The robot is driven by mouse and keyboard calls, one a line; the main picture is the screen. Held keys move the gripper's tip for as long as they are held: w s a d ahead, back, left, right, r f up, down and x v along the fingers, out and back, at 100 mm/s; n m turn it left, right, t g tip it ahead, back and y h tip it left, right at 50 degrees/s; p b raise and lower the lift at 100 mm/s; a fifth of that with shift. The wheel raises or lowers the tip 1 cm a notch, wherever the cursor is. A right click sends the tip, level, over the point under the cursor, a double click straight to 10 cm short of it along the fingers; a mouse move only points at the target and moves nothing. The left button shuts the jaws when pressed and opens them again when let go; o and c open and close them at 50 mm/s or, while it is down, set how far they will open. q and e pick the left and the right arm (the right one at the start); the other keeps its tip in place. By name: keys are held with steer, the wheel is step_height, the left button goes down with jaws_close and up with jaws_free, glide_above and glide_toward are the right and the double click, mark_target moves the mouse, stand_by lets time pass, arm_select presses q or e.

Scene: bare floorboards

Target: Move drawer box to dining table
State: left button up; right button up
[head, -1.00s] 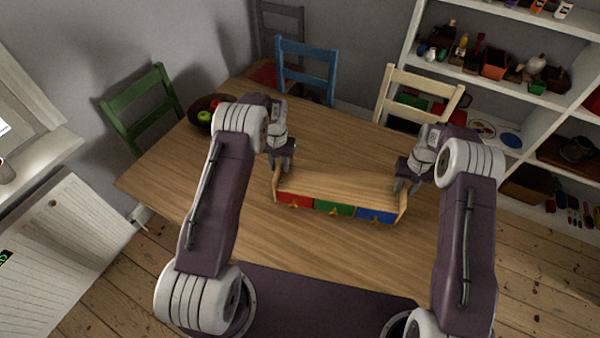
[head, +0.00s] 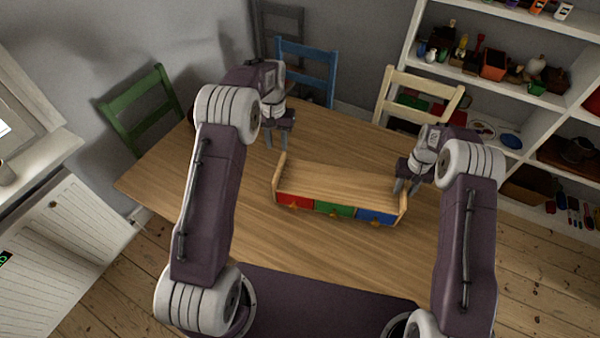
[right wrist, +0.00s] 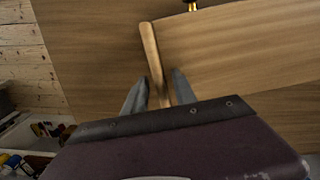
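The drawer box (head: 340,185) is a wooden box with red, green and blue drawer fronts. It rests on the wooden dining table (head: 210,165). My left gripper (head: 276,142) is open and empty, above the table beyond the box's left end, clear of it. My right gripper (head: 404,187) is at the box's right end. In the right wrist view, the fingers of my right gripper (right wrist: 158,92) stand open on either side of the box's raised end panel (right wrist: 153,60), with small gaps visible.
A green chair (head: 142,108), a blue chair (head: 305,65) and a cream chair (head: 418,92) stand around the table. A white shelf (head: 500,95) with many items is at the right. The table left of the box is clear.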

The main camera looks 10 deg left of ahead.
step_height(320, 180, up, 12)
steer(key=shift+f, duration=0.15)
stand_by(0.4)
